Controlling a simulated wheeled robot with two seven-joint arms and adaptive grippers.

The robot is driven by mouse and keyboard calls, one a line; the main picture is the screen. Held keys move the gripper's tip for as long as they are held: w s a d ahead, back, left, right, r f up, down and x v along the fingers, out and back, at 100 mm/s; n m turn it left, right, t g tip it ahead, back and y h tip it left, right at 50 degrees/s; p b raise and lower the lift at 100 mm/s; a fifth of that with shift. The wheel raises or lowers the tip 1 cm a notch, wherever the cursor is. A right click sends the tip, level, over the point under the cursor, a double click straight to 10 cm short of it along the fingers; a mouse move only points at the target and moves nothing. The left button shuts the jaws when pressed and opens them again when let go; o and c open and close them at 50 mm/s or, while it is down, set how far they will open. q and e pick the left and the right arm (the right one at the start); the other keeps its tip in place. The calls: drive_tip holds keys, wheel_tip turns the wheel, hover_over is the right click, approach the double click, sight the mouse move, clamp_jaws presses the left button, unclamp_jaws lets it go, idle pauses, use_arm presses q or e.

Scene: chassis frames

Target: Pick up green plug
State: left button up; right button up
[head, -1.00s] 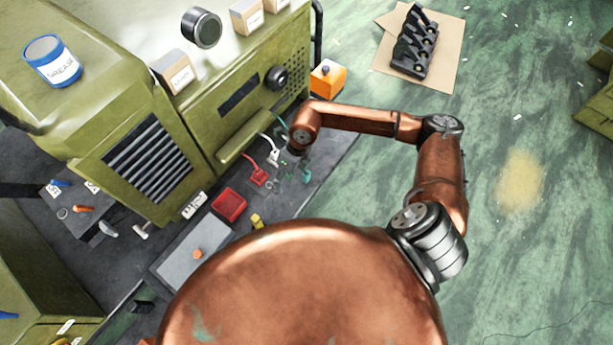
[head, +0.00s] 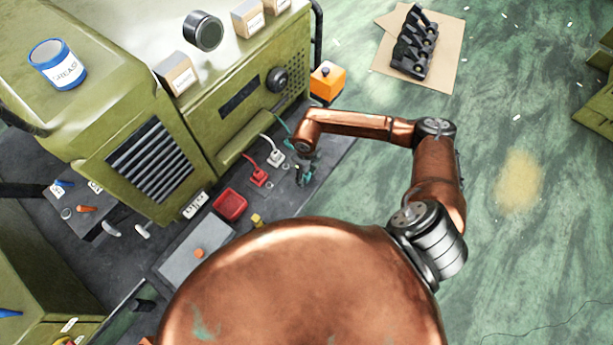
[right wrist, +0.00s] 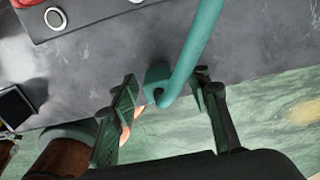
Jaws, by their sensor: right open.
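The green plug (right wrist: 156,80) shows in the right wrist view as a teal block with a thick teal cable (right wrist: 198,42) rising from it. My right gripper (right wrist: 165,80) is open, with one finger on each side of the plug; I cannot tell whether either finger touches it. Part of the teal cable (head: 285,124) shows there. My left gripper is not in view.
A white plug (head: 276,157) and a red plug (head: 258,176) lie left of the gripper. A red tray (head: 230,204), a small yellow piece (head: 257,220) and a grey plate (head: 186,250) are on the bench. The olive machine (head: 225,125) stands behind; an orange box (head: 327,82) is near its corner.

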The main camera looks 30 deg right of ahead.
clamp_jaws()
idle(0.5)
drive_tip(key=shift+r, duration=0.1)
